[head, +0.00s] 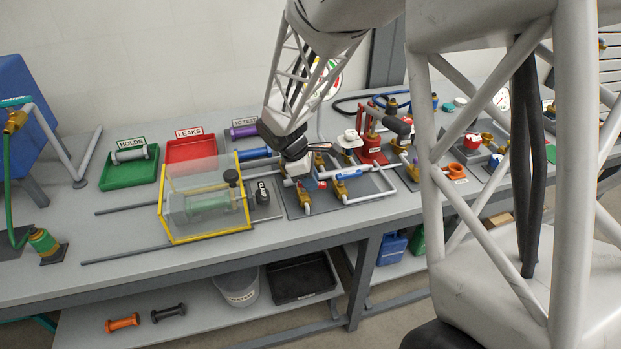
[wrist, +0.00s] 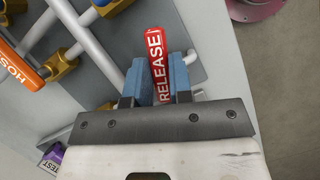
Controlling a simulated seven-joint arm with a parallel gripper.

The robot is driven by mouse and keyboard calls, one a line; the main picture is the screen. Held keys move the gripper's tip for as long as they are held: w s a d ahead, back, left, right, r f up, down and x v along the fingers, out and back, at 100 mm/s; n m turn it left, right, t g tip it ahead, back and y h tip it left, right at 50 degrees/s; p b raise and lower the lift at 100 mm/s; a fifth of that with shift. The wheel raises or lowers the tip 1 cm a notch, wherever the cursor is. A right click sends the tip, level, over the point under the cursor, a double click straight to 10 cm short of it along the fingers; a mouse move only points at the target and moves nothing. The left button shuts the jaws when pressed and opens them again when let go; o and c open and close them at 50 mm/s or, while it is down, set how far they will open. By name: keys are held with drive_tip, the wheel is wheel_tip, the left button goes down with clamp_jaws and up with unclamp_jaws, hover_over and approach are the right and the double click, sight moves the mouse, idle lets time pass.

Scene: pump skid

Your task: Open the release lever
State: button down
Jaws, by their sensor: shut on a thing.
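The release lever (wrist: 157,62) is a red handle with white RELEASE lettering, in the middle of the wrist view. My gripper (wrist: 160,70) has one blue finger on each side of it and is shut on it, with its far end standing out past the fingertips. In the head view my gripper reaches down to the piping panel (head: 296,207) at mid-bench, right of the clear guard.
An orange HOSE handle (wrist: 14,62) and brass fittings on white pipes lie left of my gripper. The clear yellow-edged guard (head: 166,222) stands close by. The green tray (head: 107,179) and red tray (head: 176,158) sit behind it. The bench front is mostly clear.

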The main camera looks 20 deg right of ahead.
drive_tip(key=m, duration=0.2)
drive_tip(key=m+g, duration=0.1)
drive_tip(key=shift+s+a+m+y, duration=0.15)
drive_tip(key=shift+s+m+y, duration=0.15)
drive_tip(key=m, duration=0.1)
drive_tip(key=m+g, duration=0.1)
drive_tip(key=m+y, duration=0.1)
drive_tip(key=shift+s+a+m, duration=0.2)
drive_tip(key=shift+a+m, duration=0.05)
drive_tip(key=shift+m, duration=0.05)
drive_tip(key=m+y, duration=0.1)
drive_tip(key=m, duration=0.2)
drive_tip(key=a+m+y, duration=0.1)
drive_tip(key=m, duration=0.2)
drive_tip(key=shift+s+m+g+y, duration=0.15)
drive_tip(key=shift+m+g+y, duration=0.15)
drive_tip(key=shift+g, duration=0.1)
drive_tip(key=c, duration=1)
unclamp_jaws()
drive_tip(key=shift+r, duration=0.1)
drive_tip(key=shift+v, duration=3.8)
